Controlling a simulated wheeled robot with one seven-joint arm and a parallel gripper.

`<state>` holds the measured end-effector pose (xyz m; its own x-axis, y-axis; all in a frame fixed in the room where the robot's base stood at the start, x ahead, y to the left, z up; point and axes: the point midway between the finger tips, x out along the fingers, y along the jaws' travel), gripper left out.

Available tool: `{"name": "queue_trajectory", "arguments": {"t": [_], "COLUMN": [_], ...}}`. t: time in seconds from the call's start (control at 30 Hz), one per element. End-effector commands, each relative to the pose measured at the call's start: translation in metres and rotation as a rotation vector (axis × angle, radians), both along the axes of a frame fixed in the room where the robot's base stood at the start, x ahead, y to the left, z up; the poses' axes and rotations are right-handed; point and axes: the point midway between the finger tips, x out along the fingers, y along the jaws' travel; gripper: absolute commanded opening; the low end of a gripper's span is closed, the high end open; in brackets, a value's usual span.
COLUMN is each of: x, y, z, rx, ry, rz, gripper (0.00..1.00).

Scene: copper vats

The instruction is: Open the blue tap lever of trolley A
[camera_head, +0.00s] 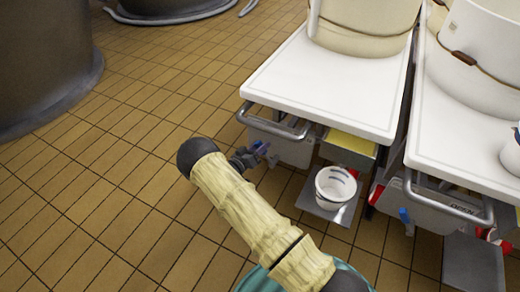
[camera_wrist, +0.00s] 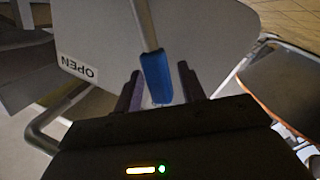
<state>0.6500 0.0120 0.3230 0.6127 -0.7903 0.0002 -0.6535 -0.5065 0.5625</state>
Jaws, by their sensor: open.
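A blue tap lever (camera_head: 262,148) shows under the front of the left trolley (camera_head: 325,82). No letter naming this trolley is readable. In the wrist view the blue lever (camera_wrist: 156,76) hangs on a thin metal stem. My gripper (camera_wrist: 159,72) is open, with one dark finger on each side of the lever's blue end. Gaps show between the lever and both fingers. In the head view my gripper (camera_head: 246,158) is at the lever, and its fingers are small and partly hidden.
A metal handle bar (camera_head: 275,124) runs along the left trolley's front. The right trolley (camera_head: 470,130) has another blue lever (camera_head: 405,215). Tiled floor at left is clear up to a large dark vat (camera_head: 45,60).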

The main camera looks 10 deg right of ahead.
Motion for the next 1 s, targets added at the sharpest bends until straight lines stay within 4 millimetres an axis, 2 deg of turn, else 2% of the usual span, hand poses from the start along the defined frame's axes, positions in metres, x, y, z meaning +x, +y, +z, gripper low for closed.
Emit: {"name": "queue_trajectory", "arguments": {"t": [0.3, 0.5, 0.77, 1.0], "x": [0.0023, 0.0021, 0.0018, 0.0004], "y": [-0.0025, -0.0023, -0.0015, 0.0069], "z": [0.0007, 0.0005, 0.0006, 0.0027], "rx": [0.000, 0.000, 0.002, 0.022], "ry": [0.000, 0.000, -0.001, -0.016], "rz": [0.001, 0.001, 0.002, 0.017], "gripper": [0.40, 0.01, 0.00, 0.00]}}
